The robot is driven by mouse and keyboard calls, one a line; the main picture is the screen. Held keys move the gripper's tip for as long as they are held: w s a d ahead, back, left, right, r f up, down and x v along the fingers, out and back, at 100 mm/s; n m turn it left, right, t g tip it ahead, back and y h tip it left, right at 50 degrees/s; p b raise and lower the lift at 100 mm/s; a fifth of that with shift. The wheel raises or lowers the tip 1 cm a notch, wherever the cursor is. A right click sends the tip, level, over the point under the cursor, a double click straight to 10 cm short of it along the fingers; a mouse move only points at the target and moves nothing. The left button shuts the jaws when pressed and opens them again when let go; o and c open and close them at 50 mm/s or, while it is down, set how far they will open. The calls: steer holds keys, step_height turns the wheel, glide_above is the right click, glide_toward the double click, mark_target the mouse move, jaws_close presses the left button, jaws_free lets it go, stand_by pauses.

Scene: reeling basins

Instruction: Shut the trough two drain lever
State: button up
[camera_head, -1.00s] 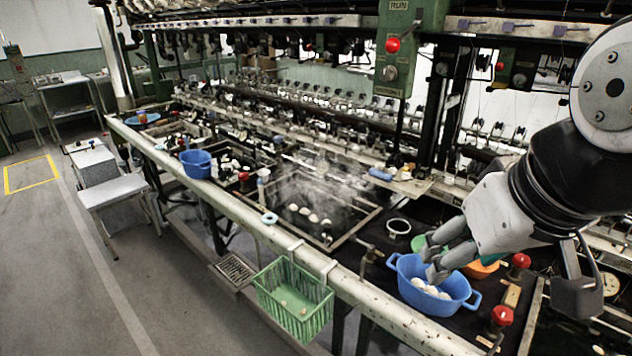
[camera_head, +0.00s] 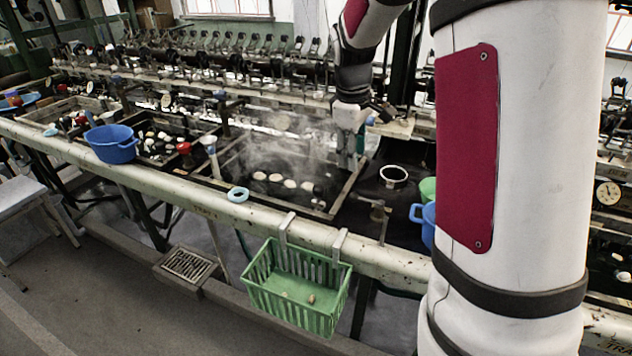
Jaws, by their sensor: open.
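A steaming trough (camera_head: 252,194) with several pale cocoons sits in the middle of the bench; I cannot tell its number. A small dark tap-like lever (camera_head: 378,212) stands by its front right corner, on the bench's near side. A red-knobbed handle (camera_head: 184,149) stands left of the trough, by the neighbouring basin. I cannot tell which of these is the trough two drain lever. My gripper (camera_head: 350,158) points down over the trough's back right corner, apart from both handles. It is open, with nothing visible in it; its fingertips are small and partly veiled by steam.
A green basket (camera_head: 318,318) hangs on the front rail (camera_head: 190,200). A blue tub (camera_head: 112,146) stands left; another blue tub (camera_head: 427,226) is mostly hidden by my arm. A metal ring (camera_head: 393,175) lies right of the trough.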

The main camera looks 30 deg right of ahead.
mark_target(355, 193)
steer(key=x, duration=1.4)
steer(key=shift+b, duration=0.3)
steer(key=shift+c, duration=0.4)
jaws_close()
